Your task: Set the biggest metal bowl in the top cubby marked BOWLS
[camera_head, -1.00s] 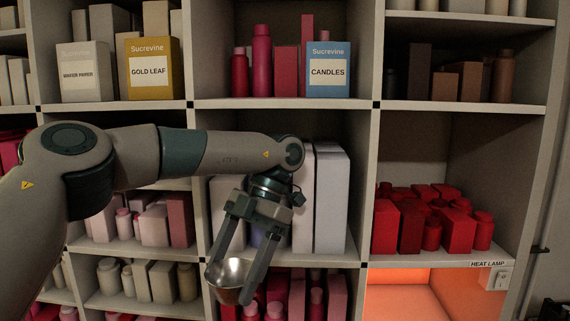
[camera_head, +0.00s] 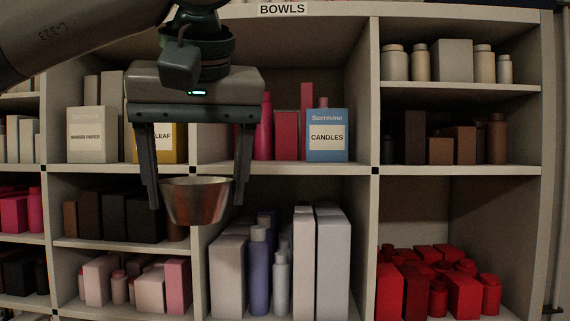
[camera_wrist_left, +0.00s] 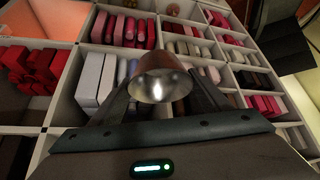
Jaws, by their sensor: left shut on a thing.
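My left gripper (camera_head: 196,205) is shut on the rim of a metal bowl (camera_head: 196,207) and holds it in front of the shelves, open side up. In the left wrist view the bowl (camera_wrist_left: 158,88) sits between the two fingers (camera_wrist_left: 158,98). The BOWLS label (camera_head: 282,9) is on the top shelf edge, up and right of the gripper. The cubby right under that label has bare wall in its upper part (camera_head: 310,60). Pink bottles and boxes (camera_head: 287,133) and a blue CANDLES box (camera_head: 327,135) stand on its floor. My right gripper is not in view.
The gripper hides part of a GOLD LEAF box (camera_head: 172,145). An upright divider (camera_head: 362,90) bounds the BOWLS-labelled cubby on the right. Red goods (camera_head: 440,285) stand at lower right, with free room above them.

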